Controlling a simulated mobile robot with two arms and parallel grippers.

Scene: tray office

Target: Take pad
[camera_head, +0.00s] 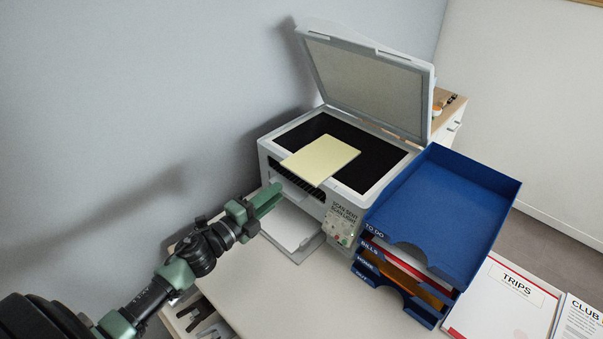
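A pale yellow pad (320,160) lies on the dark scanning bed of a white scanner (345,198), with its front corner sticking out over the scanner's front edge. My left gripper (268,199), with green fingers, is in front of the scanner, to the lower left of the pad and apart from it. Nothing shows in the gripper. Its fingers overlap from this angle, so I cannot tell whether they are open or shut. My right gripper is not in view.
The scanner's lid (365,82) stands raised at the back. A blue stacked letter tray (450,205) stands right of the scanner. A white TRIPS folder (505,305) lies right of it. The desk (285,300) is clear in front. An open drawer (205,318) shows below left.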

